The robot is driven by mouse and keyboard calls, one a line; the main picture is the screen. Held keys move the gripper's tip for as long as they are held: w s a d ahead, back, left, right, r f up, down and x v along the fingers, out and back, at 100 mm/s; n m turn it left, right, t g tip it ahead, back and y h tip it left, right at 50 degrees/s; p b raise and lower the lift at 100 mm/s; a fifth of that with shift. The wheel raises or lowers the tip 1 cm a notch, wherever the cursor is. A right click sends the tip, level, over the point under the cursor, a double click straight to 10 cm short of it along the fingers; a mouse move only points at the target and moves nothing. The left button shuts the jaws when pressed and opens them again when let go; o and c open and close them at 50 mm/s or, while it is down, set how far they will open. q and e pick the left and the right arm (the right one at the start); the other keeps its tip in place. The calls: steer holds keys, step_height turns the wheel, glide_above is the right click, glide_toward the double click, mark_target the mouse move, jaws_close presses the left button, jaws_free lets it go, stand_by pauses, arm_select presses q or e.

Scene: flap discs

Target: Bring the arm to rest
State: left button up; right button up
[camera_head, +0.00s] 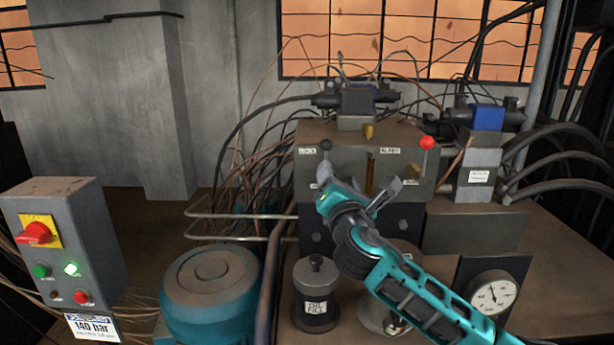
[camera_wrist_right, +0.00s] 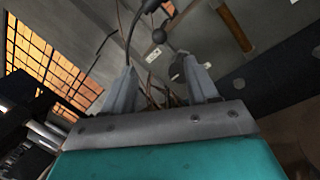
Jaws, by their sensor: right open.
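My right gripper (camera_head: 358,180) is at the end of a teal arm that comes in from the lower right. Its two grey fingers are apart, with nothing seen between them. It is in front of the grey valve block (camera_head: 437,152), below a lever with a black knob (camera_head: 325,144). In the right wrist view the open fingers (camera_wrist_right: 160,85) point toward the block, and a dark round knob (camera_wrist_right: 157,37) shows beyond them. I cannot tell whether a finger touches the lever. My left gripper is not in view.
A red-knobbed lever (camera_head: 427,142) stands at the block's right. Below are an oil fill cap (camera_head: 315,290), a pressure gauge (camera_head: 491,296) and a teal motor (camera_head: 210,285). A control box (camera_head: 70,230) with a red switch and lit green lamp stands left. Hoses crowd the right.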

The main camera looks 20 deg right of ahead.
steer(key=s+a+f+m+g+y, duration=0.1)
steer(key=s+a+f+m+g, duration=0.1)
steer(key=s+f+m+g, duration=0.5)
steer(key=s+a+f+m+y, duration=0.25)
steer(key=s+f+m, duration=0.2)
steer(key=f, duration=0.65)
steer(key=s+a+f+m+g+y, duration=0.1)
steer(key=s+a+f+m+g, duration=0.2)
steer(key=s, duration=0.5)
steer(key=s+a+f+m+g+y, duration=0.2)
steer(key=s+f+m, duration=0.25)
steer(key=s, duration=0.25)
steer(key=s+a+f+m+g+y, duration=0.1)
steer(key=s+a+f+m+g, duration=0.2)
steer(key=s, duration=0.5)
steer(key=w+a+f+t+y, duration=0.1)
steer(key=w+a+f+t, duration=0.1)
steer(key=w+f+t, duration=0.5)
steer(key=shift+w+f, duration=0.2)
steer(key=shift+f, duration=0.1)
steer(key=shift+y, duration=0.25)
